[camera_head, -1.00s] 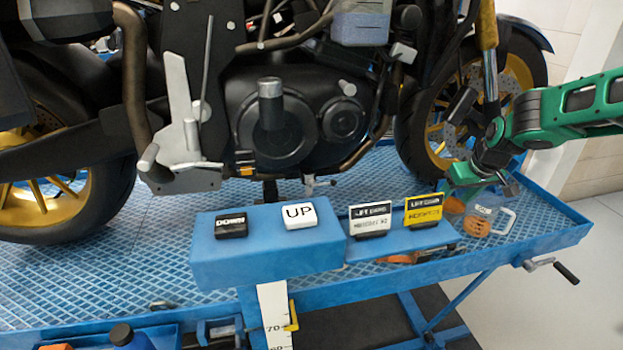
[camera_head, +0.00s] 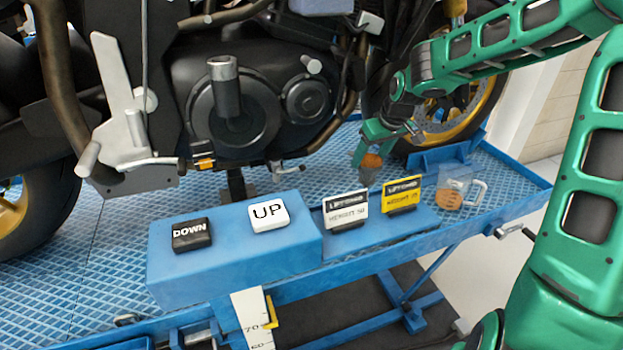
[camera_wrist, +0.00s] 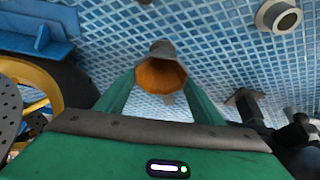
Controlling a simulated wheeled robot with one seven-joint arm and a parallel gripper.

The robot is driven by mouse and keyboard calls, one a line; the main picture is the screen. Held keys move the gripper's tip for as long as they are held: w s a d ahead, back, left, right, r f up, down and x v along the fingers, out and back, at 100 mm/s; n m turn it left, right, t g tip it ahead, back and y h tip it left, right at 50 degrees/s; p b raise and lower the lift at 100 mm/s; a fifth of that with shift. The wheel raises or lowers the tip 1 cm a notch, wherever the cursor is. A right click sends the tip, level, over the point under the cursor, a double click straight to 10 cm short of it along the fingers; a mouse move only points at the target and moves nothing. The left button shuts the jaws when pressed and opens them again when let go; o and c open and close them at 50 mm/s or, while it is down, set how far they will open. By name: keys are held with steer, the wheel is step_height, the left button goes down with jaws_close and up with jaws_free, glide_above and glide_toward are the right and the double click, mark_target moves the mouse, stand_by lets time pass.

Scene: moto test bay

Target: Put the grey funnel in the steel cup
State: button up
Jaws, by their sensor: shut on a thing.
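The grey funnel (camera_wrist: 162,50) is between my green fingers in the wrist view, its orange inside facing the camera. It also shows in the head view (camera_head: 369,172), hanging narrow end down under my gripper (camera_head: 384,147), behind the white sign. My gripper is shut on it and holds it above the blue lattice deck. A round pale grey cup with a dark inside, seemingly the steel cup (camera_wrist: 279,16), stands open end up at the top right of the wrist view, apart from the funnel. I cannot make out this cup in the head view.
A clear jug (camera_head: 454,188) with something orange stands right of the yellow sign (camera_head: 401,195) and white sign (camera_head: 345,210). The motorcycle engine (camera_head: 255,100) and front wheel (camera_head: 465,110) are close by. A blue bracket (camera_wrist: 38,36) stands beside the wheel.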

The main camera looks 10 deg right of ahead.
steer(key=s+a+r+n+y, duration=0.1)
steer(key=s+a+r, duration=0.3)
steer(key=a, duration=0.2)
steer(key=s+a+r+n, duration=0.2)
steer(key=s+a+r, duration=0.15)
steer(key=a, duration=0.25)
steer(key=s+a+f+n+g, duration=0.1)
steer(key=s+a+f+n, duration=0.2)
steer(key=s+a, duration=0.45)
steer(key=shift+y, duration=0.5)
steer(key=shift+w+f, duration=0.2)
steer(key=shift+f, duration=2.45)
steer(key=shift+s, duration=0.2)
steer(key=shift+f, duration=1.1)
steer(key=shift+f, duration=0.1)
